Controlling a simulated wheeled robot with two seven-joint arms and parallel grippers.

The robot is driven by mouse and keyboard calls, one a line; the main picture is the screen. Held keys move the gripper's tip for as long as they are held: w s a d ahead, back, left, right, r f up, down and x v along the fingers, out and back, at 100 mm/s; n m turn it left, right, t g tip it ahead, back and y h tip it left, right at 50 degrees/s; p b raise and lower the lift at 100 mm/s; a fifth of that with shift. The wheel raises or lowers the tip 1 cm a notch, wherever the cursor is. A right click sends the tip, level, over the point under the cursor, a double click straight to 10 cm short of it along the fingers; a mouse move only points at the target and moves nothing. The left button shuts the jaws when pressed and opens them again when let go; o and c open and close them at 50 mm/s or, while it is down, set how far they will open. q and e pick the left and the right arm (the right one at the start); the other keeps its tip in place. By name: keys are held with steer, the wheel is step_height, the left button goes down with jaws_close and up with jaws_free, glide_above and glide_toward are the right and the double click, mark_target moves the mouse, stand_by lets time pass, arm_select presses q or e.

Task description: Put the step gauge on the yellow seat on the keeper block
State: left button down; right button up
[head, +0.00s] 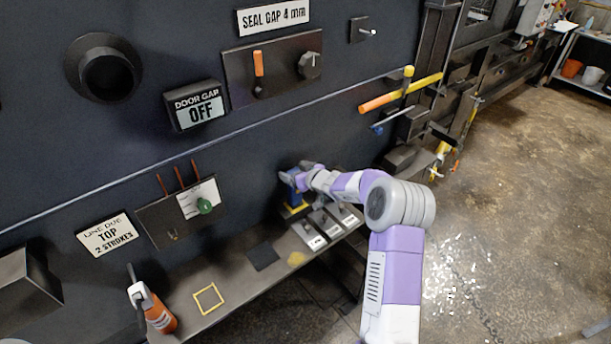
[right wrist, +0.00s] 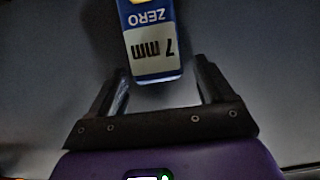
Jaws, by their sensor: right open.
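The step gauge appears to be the blue block with a white "ZERO 7 mm" label (right wrist: 152,50), upside down in the right wrist view; yellow shows at its top edge. In the head view a blue upright piece (head: 293,190) stands at the back of the bench by a yellow patch (head: 294,211), perhaps the yellow seat. I cannot tell whether it rests on that patch, and the keeper block is not clearly made out. My right gripper (right wrist: 160,78) is open, with the block's near end between its fingertips and gaps on both sides. My left gripper is not in view.
Grey labelled pieces (head: 325,228) lie right of the blue piece. A wall holder (head: 184,211) with red rods hangs above. The bench middle is mostly free.

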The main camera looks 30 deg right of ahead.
steer(key=a+v, duration=0.1)
steer(key=v, duration=1)
steer(key=shift+d, duration=0.45)
steer(key=shift+s+f, duration=0.1)
steer(key=shift+s, duration=0.1)
